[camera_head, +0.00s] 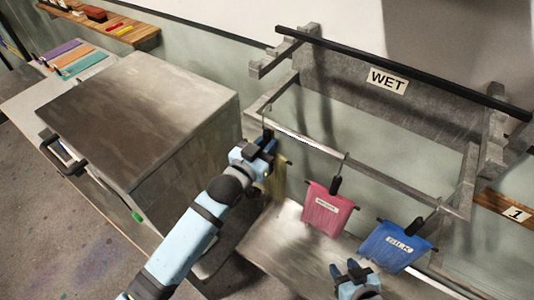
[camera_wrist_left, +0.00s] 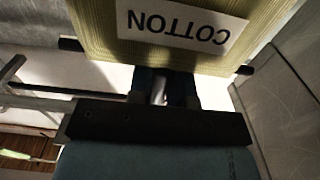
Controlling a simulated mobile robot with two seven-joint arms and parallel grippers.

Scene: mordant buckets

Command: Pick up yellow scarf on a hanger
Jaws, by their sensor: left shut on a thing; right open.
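The yellow scarf on a hanger (camera_head: 278,178) hangs below the rack, partly hidden behind my left gripper (camera_head: 264,145). In the left wrist view the yellow scarf (camera_wrist_left: 95,25) fills the top, with a white COTTON label that reads upside down. There my left gripper (camera_wrist_left: 163,88) is shut on the hanger, close to the dark bar at the scarf's edge. A thin hook shows above the gripper near the rack bar; I cannot tell whether it still bears on it. My right gripper (camera_head: 355,278) is open and empty at the bottom, below the blue scarf.
A pink scarf (camera_head: 327,212) and a blue scarf (camera_head: 394,246) hang from the grey rack (camera_head: 390,172) under a WET sign (camera_head: 387,81). A large metal box (camera_head: 135,120) stands left of the left arm. A shelf (camera_head: 125,32) and folded cloths (camera_head: 75,58) are at upper left.

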